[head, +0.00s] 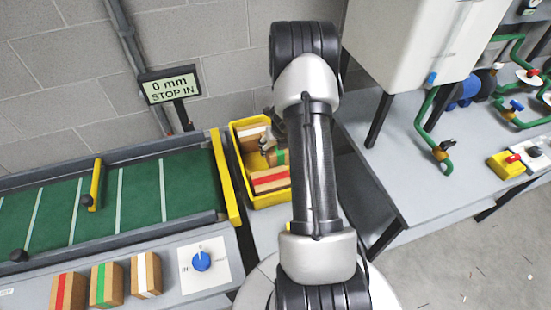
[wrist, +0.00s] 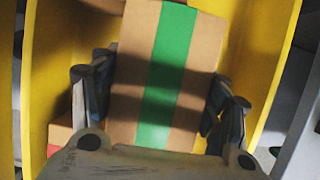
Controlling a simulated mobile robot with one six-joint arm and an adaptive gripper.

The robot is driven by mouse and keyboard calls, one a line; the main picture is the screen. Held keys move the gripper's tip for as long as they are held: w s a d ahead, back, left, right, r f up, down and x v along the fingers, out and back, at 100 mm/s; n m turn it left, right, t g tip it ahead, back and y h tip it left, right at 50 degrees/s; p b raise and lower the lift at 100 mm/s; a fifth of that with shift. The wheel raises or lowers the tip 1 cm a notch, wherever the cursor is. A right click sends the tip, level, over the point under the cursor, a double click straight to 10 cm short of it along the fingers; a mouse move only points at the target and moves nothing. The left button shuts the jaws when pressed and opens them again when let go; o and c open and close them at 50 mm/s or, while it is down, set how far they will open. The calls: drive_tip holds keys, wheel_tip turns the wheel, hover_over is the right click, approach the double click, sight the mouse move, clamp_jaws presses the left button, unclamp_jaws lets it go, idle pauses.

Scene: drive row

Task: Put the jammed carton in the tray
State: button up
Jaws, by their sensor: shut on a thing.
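A brown carton with a green stripe (wrist: 165,75) is between the two fingers of my gripper (wrist: 162,90), which is shut on it. In the head view my gripper (head: 270,146) is inside the yellow tray (head: 240,172), and the green-striped carton (head: 282,157) shows partly beside it. The tray also holds a red-striped carton (head: 270,180) at the front and a white-striped carton (head: 250,137) at the back. The yellow tray walls (wrist: 262,50) rise on both sides of the held carton in the wrist view. Whether the carton touches the tray floor is hidden.
Left of the tray is a green belt (head: 140,195) with a yellow bar (head: 96,185) across it and no carton on it. Several cartons (head: 105,285) stand before it, near a blue knob (head: 201,260). A sign (head: 170,88) reads "0 mm STOP IN". A grey table (head: 430,165) stands right.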

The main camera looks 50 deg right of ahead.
wheel_tip(320, 180, down, 4)
drive_tip(key=b, duration=0.4)
drive_tip(key=shift+f, duration=0.2)
drive_tip(key=shift+r, duration=0.15)
drive_tip(key=o, duration=1.4)
